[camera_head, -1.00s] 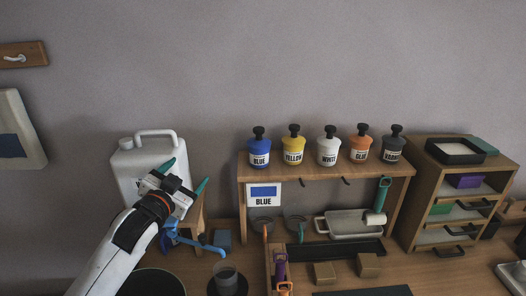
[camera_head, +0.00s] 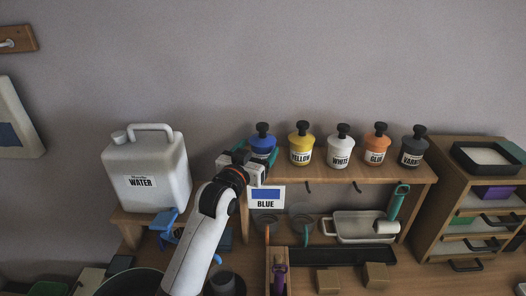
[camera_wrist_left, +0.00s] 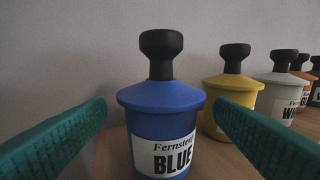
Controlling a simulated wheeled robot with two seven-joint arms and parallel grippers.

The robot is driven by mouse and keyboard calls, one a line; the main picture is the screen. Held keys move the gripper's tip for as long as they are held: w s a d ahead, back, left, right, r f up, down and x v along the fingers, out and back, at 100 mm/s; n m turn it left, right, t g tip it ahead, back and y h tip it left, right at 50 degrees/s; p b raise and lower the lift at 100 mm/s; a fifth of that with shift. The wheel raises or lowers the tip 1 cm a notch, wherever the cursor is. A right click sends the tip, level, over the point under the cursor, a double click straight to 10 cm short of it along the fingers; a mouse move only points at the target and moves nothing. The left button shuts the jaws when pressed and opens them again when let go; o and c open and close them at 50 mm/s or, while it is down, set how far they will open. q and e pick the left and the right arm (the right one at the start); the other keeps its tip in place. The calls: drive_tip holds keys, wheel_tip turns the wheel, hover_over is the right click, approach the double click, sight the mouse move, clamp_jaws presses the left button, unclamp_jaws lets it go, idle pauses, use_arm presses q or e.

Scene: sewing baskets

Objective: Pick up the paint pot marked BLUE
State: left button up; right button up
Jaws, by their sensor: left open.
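The blue paint pot (camera_head: 263,143), with a black knob, stands upright at the left end of the shelf. In the left wrist view the blue pot (camera_wrist_left: 162,120) shows its label reading BLUE. My left gripper (camera_head: 259,153) is at the pot in the head view and partly covers it. In the wrist view its green fingers (camera_wrist_left: 160,130) are open, one on each side of the pot, with visible gaps. A BLUE sign (camera_head: 266,197) hangs on the shelf front. My right gripper is not in view.
A white water jug (camera_head: 148,175) stands left of my arm. A drawer unit (camera_head: 459,180) stands at the right.

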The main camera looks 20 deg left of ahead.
use_arm(q)
drive_tip(key=shift+w, duration=0.55)
drive_tip(key=shift+w+d+f+p, duration=0.15)
drive_tip(key=shift+w+p, duration=0.1)
drive_tip(key=shift+w, duration=0.5)
drive_tip(key=shift+w+d+f+p, duration=0.1)
drive_tip(key=shift+w+f+p, duration=0.15)
drive_tip(key=shift+w, duration=0.55)
drive_tip(key=shift+w+d+f+p, duration=0.1)
drive_tip(key=shift+w+p, duration=0.2)
drive_tip(key=shift+w, duration=0.45)
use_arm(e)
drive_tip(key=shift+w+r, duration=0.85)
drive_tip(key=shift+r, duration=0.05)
use_arm(q)
drive_tip(key=shift+s, duration=0.1)
drive_tip(key=c, duration=1.2)
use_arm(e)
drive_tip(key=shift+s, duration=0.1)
